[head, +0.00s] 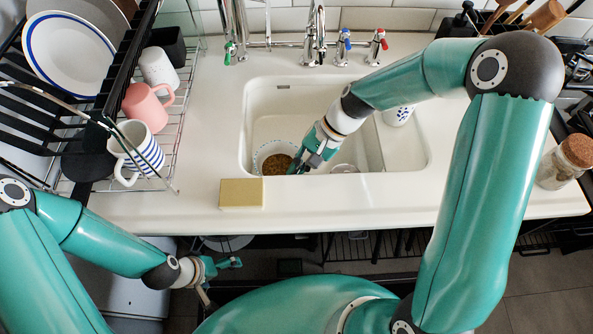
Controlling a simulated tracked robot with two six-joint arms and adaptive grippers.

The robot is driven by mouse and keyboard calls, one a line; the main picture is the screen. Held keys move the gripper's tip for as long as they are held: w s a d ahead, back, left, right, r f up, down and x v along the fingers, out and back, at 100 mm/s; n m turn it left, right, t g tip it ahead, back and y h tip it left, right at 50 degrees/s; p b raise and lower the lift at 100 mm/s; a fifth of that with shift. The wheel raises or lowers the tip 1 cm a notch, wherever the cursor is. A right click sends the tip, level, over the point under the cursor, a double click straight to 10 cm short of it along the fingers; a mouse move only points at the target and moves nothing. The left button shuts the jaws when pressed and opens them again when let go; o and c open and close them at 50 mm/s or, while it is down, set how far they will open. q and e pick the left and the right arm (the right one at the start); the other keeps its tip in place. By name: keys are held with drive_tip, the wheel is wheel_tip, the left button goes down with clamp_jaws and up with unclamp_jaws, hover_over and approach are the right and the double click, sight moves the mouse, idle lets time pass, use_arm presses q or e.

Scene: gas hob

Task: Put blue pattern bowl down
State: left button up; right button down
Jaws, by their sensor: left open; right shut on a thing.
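The bowl (262,152) has a pale rim and something brown inside; its blue pattern is hard to make out from above. It is inside the left basin of the white sink (275,95), near the front wall. My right gripper (300,166) reaches down into the basin and is shut on the bowl's right rim. The gripper hides part of that rim. I cannot tell whether the bowl touches the basin floor. My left gripper (224,268) is open and empty, below the counter's front edge at the left.
A yellowish block (241,193) lies on the counter in front of the sink. A dish rack with plates and mugs (150,105) stands left. A corked jar (567,162) stands right.

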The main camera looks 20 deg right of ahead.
drive_tip(key=shift+s+f, duration=0.25)
drive_tip(key=shift+f, duration=0.35)
drive_tip(key=shift+w+f, duration=0.1)
drive_tip(key=shift+f, duration=0.2)
drive_tip(key=shift+f, duration=0.1)
drive_tip(key=c, duration=1.3)
unclamp_jaws()
